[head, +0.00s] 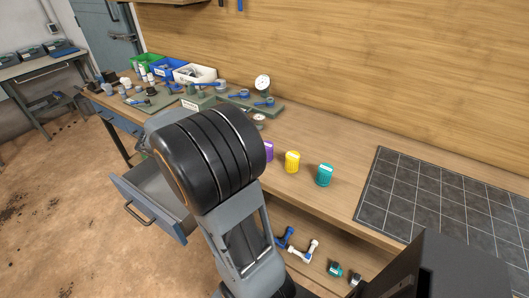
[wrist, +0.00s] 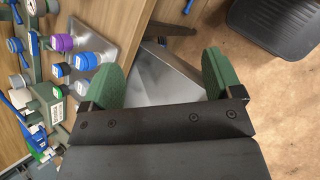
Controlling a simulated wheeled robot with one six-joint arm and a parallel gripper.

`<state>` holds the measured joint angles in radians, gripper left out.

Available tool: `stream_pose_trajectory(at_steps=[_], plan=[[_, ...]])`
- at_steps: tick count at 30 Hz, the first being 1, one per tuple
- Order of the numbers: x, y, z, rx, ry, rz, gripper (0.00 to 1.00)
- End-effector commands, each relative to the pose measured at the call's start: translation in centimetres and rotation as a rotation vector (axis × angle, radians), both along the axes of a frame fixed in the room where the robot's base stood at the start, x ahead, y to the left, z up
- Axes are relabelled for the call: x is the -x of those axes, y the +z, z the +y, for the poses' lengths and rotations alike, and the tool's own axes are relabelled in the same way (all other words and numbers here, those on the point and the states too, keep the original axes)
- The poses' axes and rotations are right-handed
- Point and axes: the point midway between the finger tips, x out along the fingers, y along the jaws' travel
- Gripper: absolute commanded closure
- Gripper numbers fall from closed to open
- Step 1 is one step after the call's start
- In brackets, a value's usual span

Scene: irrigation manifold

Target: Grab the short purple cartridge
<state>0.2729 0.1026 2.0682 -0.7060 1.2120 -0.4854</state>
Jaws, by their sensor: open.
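A purple cartridge (head: 268,150) stands on the workbench, its left side hidden behind my arm. A yellow cartridge (head: 292,161) and a teal cartridge (head: 325,175) stand to its right. In the wrist view a purple capped piece (wrist: 62,43) lies at the upper left, beside blue pieces; I cannot tell if it is the same cartridge. My gripper (wrist: 167,62) is open, with its two green-padded fingers wide apart and nothing held between them. It points past the bench edge, over the open drawer and floor, and the purple piece is outside its fingers, to the left. My arm hides the gripper in the head view.
The workbench (head: 330,140) holds a dark gridded mat (head: 440,195) at the right. Bins, gauges and fittings crowd its far left. An open drawer (head: 155,205) sticks out at the front. A lower shelf carries blue, white and teal fittings (head: 303,250). Bench between cartridges and mat is clear.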

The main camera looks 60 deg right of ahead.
Motion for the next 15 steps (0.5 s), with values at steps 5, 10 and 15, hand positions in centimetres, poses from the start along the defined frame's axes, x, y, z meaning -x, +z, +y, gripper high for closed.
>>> stream_pose_trajectory(at_steps=[5, 10, 15], plan=[[-1.1, -2.0, -7.6, 0.117, 0.104, 0.336, 0.15], [-1.5, -3.2, -11.9, 0.171, 0.162, 0.542, 0.15], [-1.1, -4.0, -14.5, 0.192, 0.183, 0.634, 0.15]])
